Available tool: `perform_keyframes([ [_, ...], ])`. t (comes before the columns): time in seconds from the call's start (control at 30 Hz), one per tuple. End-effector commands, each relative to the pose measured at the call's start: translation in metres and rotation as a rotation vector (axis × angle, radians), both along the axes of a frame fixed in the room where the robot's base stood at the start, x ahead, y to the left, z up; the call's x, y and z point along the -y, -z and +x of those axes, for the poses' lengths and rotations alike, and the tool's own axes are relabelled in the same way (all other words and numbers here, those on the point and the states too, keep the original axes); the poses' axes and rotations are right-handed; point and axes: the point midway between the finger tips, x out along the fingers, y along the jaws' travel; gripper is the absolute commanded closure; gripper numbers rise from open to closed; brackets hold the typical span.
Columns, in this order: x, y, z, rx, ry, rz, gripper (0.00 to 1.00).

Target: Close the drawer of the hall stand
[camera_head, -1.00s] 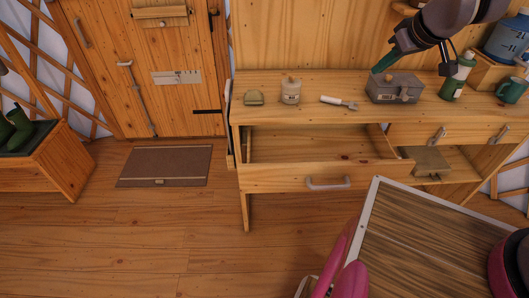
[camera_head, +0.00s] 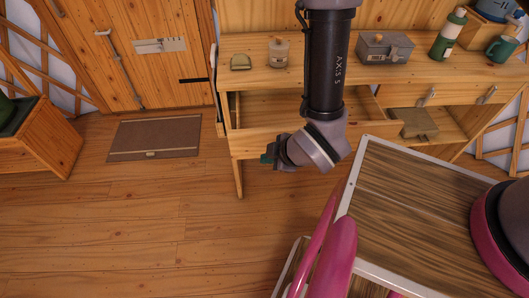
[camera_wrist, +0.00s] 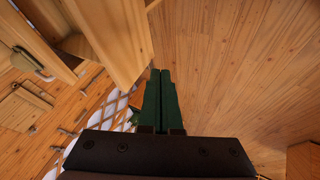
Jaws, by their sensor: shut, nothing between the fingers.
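The wooden hall stand (camera_head: 238,190) stands against the back wall. Its left drawer (camera_head: 262,142) is pulled out, with its inside showing empty where I can see it. My arm crosses in front of the drawer and hides its handle and part of its front. My gripper (camera_head: 268,156) is in front of the drawer's front panel, left of its middle. In the wrist view, the green fingers of my gripper (camera_wrist: 160,76) are together with nothing between them, beside a wooden panel (camera_wrist: 122,38) that looks like the drawer front. I cannot tell whether they touch.
On the stand's top are a small green item (camera_head: 241,62), a jar (camera_head: 278,52), a grey metal box (camera_head: 384,47), a green bottle (camera_head: 447,34) and a mug (camera_head: 501,48). Floor left of the stand is clear around a mat (camera_head: 154,138).

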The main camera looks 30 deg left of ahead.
Motion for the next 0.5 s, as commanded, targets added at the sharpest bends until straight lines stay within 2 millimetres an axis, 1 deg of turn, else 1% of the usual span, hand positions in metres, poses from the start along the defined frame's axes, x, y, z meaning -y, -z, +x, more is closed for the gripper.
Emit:
perform_keyframes([
  [0.03,-0.005,0.009,0.003,-0.001,0.002,-0.001,1.0],
  [0.2,-0.026,0.039,0.01,-0.002,0.003,-0.002,1.0],
  [0.37,-0.044,0.065,0.017,-0.002,0.004,-0.001,1.0],
  [0.5,-0.057,0.064,0.037,-0.001,0.006,0.003,1.0],
])
